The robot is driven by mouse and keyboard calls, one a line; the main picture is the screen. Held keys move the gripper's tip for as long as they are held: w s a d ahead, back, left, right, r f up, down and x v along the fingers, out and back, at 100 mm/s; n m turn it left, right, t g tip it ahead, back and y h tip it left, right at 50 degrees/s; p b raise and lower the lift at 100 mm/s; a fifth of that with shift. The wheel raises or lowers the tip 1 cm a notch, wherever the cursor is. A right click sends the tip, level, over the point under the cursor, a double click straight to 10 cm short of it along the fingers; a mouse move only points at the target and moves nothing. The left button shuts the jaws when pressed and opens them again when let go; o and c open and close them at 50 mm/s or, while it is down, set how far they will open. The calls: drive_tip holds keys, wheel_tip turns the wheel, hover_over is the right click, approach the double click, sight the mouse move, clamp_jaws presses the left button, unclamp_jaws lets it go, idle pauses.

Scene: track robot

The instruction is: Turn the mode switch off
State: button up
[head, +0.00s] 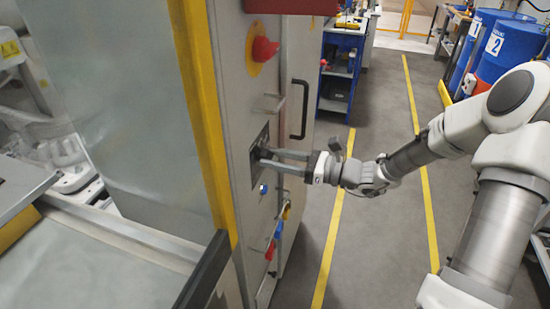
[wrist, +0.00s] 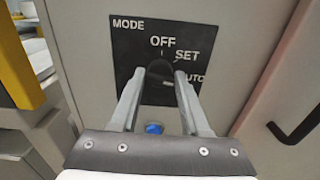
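The mode switch is a dark round knob (wrist: 160,73) on a black plate (wrist: 122,45) lettered MODE, OFF, SET and AUTO. OFF is above the knob, SET to the upper right, AUTO to the right and partly covered by a finger. Which mark the knob points to is too dark to tell. My gripper (wrist: 159,74) is open, with one finger on each side of the knob; I cannot tell whether they touch it. In the head view my gripper (head: 264,158) reaches from the right to the black plate (head: 257,141) on the cabinet front.
A red emergency button (head: 264,49) on yellow sits above the plate. A blue button (wrist: 154,128) is below it. A black door handle (head: 300,110) is to the right. Red and blue handles (head: 274,240) stick out lower down. The floor aisle (head: 380,220) is clear.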

clamp_jaws()
drive_tip(key=shift+n+b, duration=8.75)
drive_tip(key=shift+n, duration=1.15)
drive_tip(key=shift+r, duration=0.1)
drive_tip(key=o, duration=0.8)
unclamp_jaws()
drive_tip(key=shift+c, duration=0.2)
